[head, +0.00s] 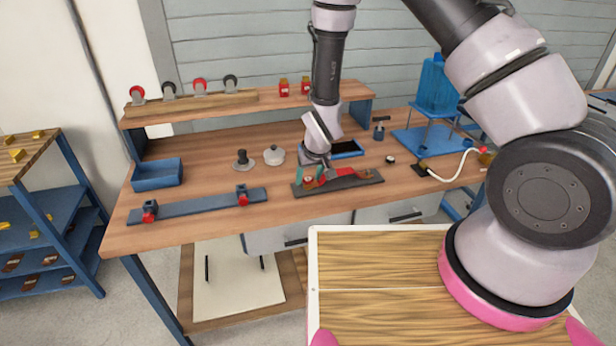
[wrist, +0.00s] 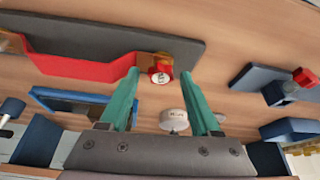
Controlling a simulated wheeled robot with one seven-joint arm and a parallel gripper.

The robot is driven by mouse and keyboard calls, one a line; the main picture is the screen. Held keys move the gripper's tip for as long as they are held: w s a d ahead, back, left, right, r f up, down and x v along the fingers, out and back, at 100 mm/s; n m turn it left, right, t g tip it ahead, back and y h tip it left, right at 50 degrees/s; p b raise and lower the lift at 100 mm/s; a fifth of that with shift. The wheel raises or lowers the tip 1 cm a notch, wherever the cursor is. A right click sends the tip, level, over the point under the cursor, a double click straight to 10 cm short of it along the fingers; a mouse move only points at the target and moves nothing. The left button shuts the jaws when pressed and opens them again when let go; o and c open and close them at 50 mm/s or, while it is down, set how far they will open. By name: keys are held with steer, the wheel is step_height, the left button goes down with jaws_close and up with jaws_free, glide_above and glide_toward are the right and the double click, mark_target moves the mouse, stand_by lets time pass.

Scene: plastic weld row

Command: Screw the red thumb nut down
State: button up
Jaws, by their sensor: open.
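The red thumb nut (wrist: 161,76), with a pale marked top, sits by a brown block at one end of a red strip (wrist: 80,66) on a dark grey plate (wrist: 190,50). In the head view the same dark plate (head: 350,182) lies near the bench's front edge, and the nut (head: 308,181) shows small beneath my gripper. My gripper (wrist: 160,73) has two teal fingers, open and spread apart. In the wrist view the nut appears between the fingertips, with a gap on both sides. I cannot tell the height of the fingertips above it.
A blue rail (head: 195,207) with two red-knobbed clamps lies left on the bench. Behind stand a dark knob-topped piece (head: 243,160) and a round white pot (head: 274,155). A blue bin (head: 157,174) is at the far left, a blue stand (head: 430,138) at the right.

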steer(key=n, duration=0.1)
steer(key=n+y, duration=0.1)
steer(key=n, duration=0.2)
steer(key=shift+w+d+g, duration=0.1)
steer(key=shift+d+g, duration=0.2)
steer(key=shift+g, duration=0.1)
steer(key=n+g+y, duration=0.1)
steer(key=n, duration=0.3)
jaws_close()
steer(key=m, duration=0.2)
steer(key=m+t, duration=0.1)
steer(key=shift+s+a+h, duration=0.2)
steer(key=shift+a+h, duration=0.1)
steer(key=m+h, duration=0.1)
steer(key=m, duration=0.2)
steer(key=m+t, duration=0.1)
steer(key=m, duration=0.2)
steer(key=shift+a+h, duration=0.2)
steer(key=shift+h, duration=0.2)
steer(key=m+h, duration=0.1)
steer(key=m, duration=0.2)
steer(key=m+h, duration=0.1)
steer(key=m, duration=0.2)
steer(key=shift+w+a+h, duration=0.1)
steer(key=shift+a+h, duration=0.1)
steer(key=shift+h, duration=0.1)
steer(key=m+h, duration=0.1)
steer(key=m, duration=0.3)
steer(key=shift+g, duration=0.3)
